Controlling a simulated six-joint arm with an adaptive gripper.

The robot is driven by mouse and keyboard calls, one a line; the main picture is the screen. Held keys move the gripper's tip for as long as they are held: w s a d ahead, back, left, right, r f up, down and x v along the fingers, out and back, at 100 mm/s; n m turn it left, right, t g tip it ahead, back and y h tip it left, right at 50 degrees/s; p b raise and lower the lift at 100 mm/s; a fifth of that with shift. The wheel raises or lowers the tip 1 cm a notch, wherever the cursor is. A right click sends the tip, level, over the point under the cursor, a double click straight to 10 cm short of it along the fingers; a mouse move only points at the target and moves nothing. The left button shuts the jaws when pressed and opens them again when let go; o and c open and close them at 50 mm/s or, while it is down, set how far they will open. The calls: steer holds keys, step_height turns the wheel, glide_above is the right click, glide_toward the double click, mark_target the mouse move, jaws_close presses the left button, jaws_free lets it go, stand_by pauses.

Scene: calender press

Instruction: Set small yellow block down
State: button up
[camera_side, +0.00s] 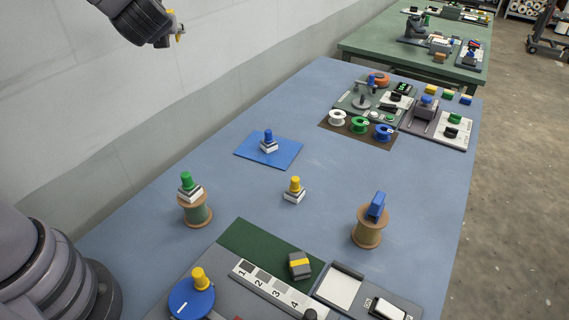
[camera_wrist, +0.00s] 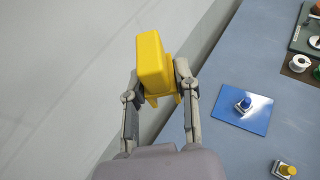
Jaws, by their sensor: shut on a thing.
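My gripper (camera_wrist: 155,88) is shut on the small yellow block (camera_wrist: 151,60), which sits between the two fingers in the wrist view. In the side view my gripper (camera_side: 175,28) is at the upper left, high above the table and in front of the wall. Only a small part of the yellow block (camera_side: 180,38) shows there. Nothing touches the block from below.
A blue mat (camera_side: 250,158) carries a blue-topped stamp (camera_side: 268,142). A yellow-topped stamp (camera_side: 294,190) stands on the blue table nearby. Spools (camera_side: 197,213) (camera_side: 369,232) hold a green-topped stamp and a blue piece.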

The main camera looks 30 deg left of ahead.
steer(key=s+f+n+g, duration=0.4)
steer(key=s+n+g, duration=0.2)
steer(key=n+g, duration=0.4)
steer(key=s+f+n+g, duration=0.4)
steer(key=s+n+g, duration=0.2)
steer(key=n+g, duration=0.35)
steer(key=s+d+n+g+h, duration=0.4)
steer(key=d+n+h, duration=0.6)
steer(key=h, duration=0.1)
steer(key=w+d+r+n+t+h, duration=0.35)
steer(key=d+n+h, duration=0.2)
steer(key=d, duration=0.35)
steer(key=w+d+r+n+t+h, duration=0.3)
steer(key=d+r+n+t+h, duration=0.25)
steer(key=d, duration=0.35)
glide_above(267, 250)
step_height(267, 250, down, 29)
steer(key=shift+n+g+y, duration=0.3)
steer(key=shift+n+g, duration=0.05)
steer(key=shift+f, duration=4)
steer(key=shift+f, duration=0.55)
